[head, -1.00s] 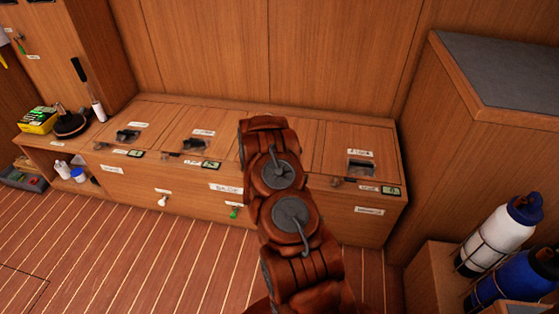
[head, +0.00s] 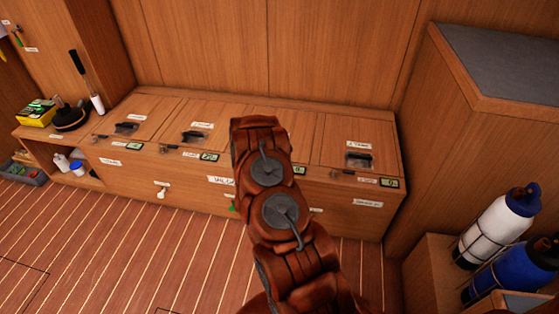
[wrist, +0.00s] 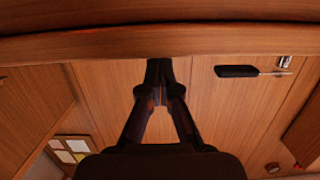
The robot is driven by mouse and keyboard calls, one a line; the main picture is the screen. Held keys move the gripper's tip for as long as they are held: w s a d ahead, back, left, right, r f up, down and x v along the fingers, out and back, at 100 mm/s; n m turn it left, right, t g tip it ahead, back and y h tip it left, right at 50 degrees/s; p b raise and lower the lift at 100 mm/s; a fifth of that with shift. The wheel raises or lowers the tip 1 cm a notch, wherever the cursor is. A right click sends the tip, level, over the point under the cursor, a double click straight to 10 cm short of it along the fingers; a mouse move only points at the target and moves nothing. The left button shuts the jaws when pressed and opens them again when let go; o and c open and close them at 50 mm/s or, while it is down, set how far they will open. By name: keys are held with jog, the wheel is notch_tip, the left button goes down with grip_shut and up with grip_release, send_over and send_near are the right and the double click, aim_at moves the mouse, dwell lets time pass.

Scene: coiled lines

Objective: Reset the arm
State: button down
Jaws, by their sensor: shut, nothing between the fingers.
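My gripper (wrist: 159,88) shows in the wrist view, its two dark fingers meeting at the tips, shut and empty. Wooden panels are behind it, and no object touches the fingers. In the head view my arm rises from the bottom right of centre over the bench, and the gripper itself is hidden from that view. The arm covers part of the wooden bench (head: 130,182) and one of its lids.
White and blue bottles (head: 497,227) stand in a rack at the lower right, beside a tall grey-topped cabinet (head: 505,60). A yellow box (head: 36,113) and black round item (head: 70,117) sit at the bench's left end. The striped floor (head: 120,255) in front is clear.

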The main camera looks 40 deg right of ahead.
jog(key=shift+s+a+f+b, duration=0.2)
jog(key=shift+s+a+f, duration=0.15)
jog(key=shift+s+a, duration=0.4)
jog(key=shift+s+a+f+b, duration=0.15)
jog(key=shift+s+a+f, duration=0.25)
jog(key=shift+a, duration=0.5)
jog(key=shift+r, duration=0.15)
